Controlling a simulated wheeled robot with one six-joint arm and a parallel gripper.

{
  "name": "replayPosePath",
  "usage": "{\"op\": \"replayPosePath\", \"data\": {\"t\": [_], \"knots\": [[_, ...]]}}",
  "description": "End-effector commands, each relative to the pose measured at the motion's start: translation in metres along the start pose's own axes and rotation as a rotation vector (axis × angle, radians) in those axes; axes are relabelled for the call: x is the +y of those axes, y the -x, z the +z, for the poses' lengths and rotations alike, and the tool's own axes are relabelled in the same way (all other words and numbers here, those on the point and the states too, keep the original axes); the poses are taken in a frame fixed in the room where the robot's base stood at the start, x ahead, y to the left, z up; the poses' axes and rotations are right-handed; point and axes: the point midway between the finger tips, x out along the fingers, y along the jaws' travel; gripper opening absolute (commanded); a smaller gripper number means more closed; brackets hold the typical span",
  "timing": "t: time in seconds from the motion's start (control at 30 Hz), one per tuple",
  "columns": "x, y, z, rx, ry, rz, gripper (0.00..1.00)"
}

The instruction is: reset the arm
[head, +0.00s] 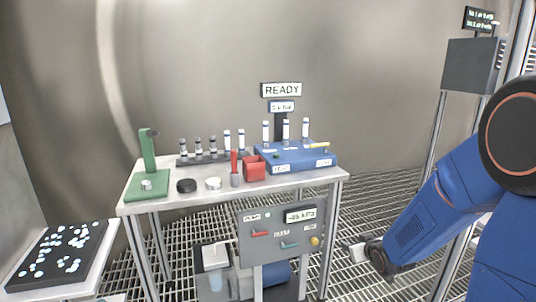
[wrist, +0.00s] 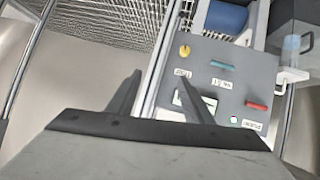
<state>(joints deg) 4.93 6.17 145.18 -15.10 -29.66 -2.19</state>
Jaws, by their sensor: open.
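My blue arm comes in from the right in the head view, with my gripper (head: 357,252) low, to the right of the white table (head: 240,198). In the wrist view my gripper (wrist: 158,85) shows two dark fingers spread apart with nothing between them. Beyond the fingers is the grey control panel (wrist: 222,85) with a yellow knob, a teal lever and a red lever. In the head view the same panel (head: 275,246) hangs under the table's front, left of my gripper and apart from it.
On the table stand a green stand (head: 148,165), a rack of vials (head: 205,158), a red box (head: 254,168) and a blue device (head: 296,158) under a READY sign (head: 281,90). A black speckled board (head: 60,252) lies at left. Grated floor is open around my gripper.

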Motion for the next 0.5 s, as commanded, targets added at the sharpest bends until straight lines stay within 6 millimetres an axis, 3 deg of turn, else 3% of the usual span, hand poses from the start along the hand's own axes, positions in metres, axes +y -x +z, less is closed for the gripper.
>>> {"op": "replayPosePath", "data": {"t": [0.2, 0.5], "knots": [[0.005, 0.052, -0.009, -0.092, -0.022, 0.033, 0.46], [0.003, 0.130, -0.007, -0.223, -0.071, 0.059, 0.46]]}}
